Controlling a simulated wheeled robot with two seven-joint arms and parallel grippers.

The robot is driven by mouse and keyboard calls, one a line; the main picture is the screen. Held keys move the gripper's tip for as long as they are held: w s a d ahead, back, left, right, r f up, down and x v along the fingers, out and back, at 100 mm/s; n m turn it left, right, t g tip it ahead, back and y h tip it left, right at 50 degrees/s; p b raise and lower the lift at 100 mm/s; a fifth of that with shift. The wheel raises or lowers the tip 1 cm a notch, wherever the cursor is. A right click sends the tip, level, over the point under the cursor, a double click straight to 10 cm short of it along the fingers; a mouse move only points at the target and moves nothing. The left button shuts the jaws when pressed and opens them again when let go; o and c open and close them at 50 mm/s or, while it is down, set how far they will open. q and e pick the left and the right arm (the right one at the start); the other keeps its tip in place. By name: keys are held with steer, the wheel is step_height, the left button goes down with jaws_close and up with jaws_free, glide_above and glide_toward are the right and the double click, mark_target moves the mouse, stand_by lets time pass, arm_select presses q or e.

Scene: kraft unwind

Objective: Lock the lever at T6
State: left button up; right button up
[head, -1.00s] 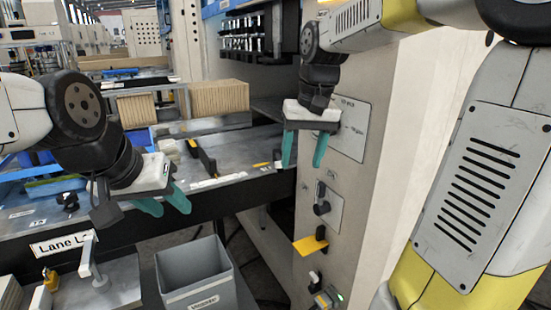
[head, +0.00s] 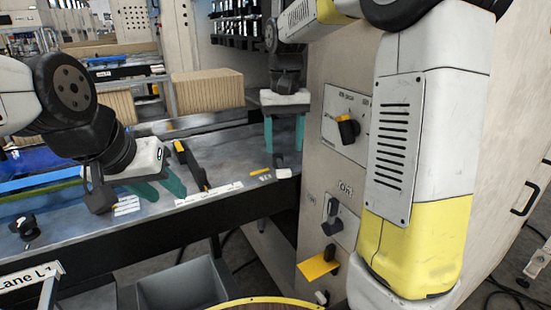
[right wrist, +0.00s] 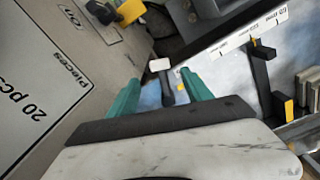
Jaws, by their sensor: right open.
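My right gripper (head: 284,148) points down, open and empty, above the right end of the grey table (head: 225,150). In the right wrist view, a small dark lever (right wrist: 167,90) with a pale end shows between and beyond its green fingers (right wrist: 160,92). I cannot tell whether this lever is locked, and no T6 label is readable. A small black lever-like part (head: 26,228) sits at the table's front left. My left gripper (head: 159,188) is open and empty above the table's front edge.
The control panel (head: 325,180) stands right of the right gripper, with a black and yellow knob (head: 347,130), a lower dark switch (head: 332,217) and a jutting yellow plate (head: 319,264). A black bar (head: 190,165) with yellow lies between the grippers. A grey bin (head: 180,288) stands below.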

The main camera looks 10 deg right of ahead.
mark_target(283, 170)
step_height(283, 170, down, 7)
steer(key=shift+f, duration=0.15)
steer(key=shift+c, duration=0.2)
jaws_close()
stand_by(1.4)
